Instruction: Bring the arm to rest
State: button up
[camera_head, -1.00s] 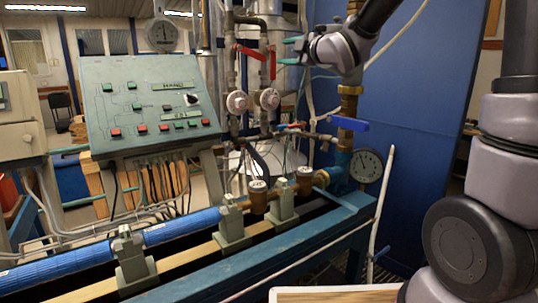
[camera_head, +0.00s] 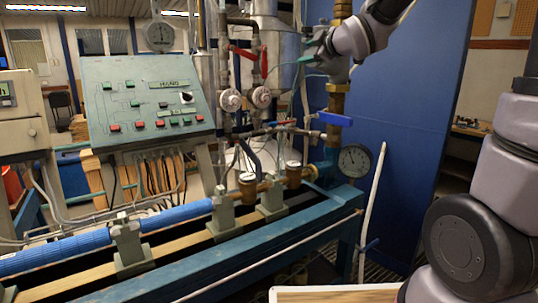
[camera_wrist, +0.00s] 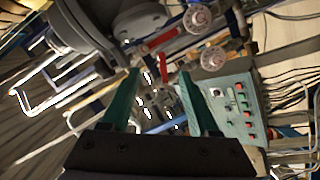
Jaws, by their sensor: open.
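My gripper (camera_head: 303,52) is at the upper middle of the head view, in front of the silver tank and close to the pipes with red lever handles. Its two green fingers also show in the wrist view (camera_wrist: 160,95); they stand apart with nothing held between them. My arm reaches in from the upper right. In the wrist view a red lever (camera_wrist: 158,40) and the control panel (camera_wrist: 232,108) lie beyond the fingers. How far the fingers are from the pipes I cannot tell.
The sloped control panel (camera_head: 150,105) stands at left. The blue bench (camera_head: 270,262) carries a blue pipe (camera_head: 55,252) and brass meters. A blue-handled valve (camera_head: 335,119) and a round gauge (camera_head: 354,160) are right of the pipes. A blue partition (camera_head: 410,130) stands behind.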

jog(key=s+d+f+m+g+h, duration=0.3)
jog(key=s+d+m+h, duration=0.2)
jog(key=s+d+m, duration=0.65)
jog(key=s+d+f+m+g, duration=0.1)
jog(key=s+f+m+g, duration=0.1)
jog(key=s, duration=0.6)
jog(key=s+f+m+g, duration=0.3)
jog(key=s+f+m, duration=0.1)
jog(key=s+m, duration=0.3)
jog(key=shift+s+d+f+y, duration=0.35)
jog(key=shift+s+d+y, duration=0.05)
jog(key=shift+s, duration=0.65)
jog(key=shift+c, duration=0.3)
